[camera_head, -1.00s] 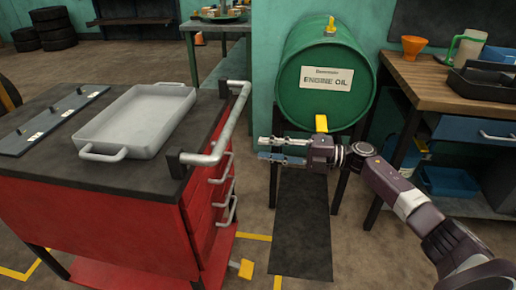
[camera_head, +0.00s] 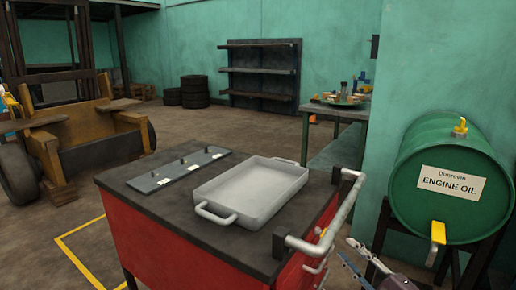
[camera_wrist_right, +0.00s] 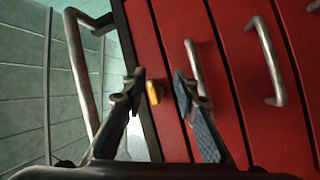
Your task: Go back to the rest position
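My right gripper (camera_head: 358,262) shows at the bottom right of the head view, partly cut off by the frame's lower edge. It is beside the red tool cart, near the cart's handle bar (camera_head: 326,222). In the right wrist view my right gripper (camera_wrist_right: 158,80) has its two fingers spread apart with nothing between them. Behind the fingers are the cart's red drawers (camera_wrist_right: 232,60) and metal drawer handles (camera_wrist_right: 268,60). My left gripper does not show in either view.
A grey metal tray (camera_head: 262,188) and a dark strip with small pegs (camera_head: 178,168) lie on the cart top (camera_head: 170,205). A stripped forklift (camera_head: 85,140) is at the left. Open floor lies behind the cart.

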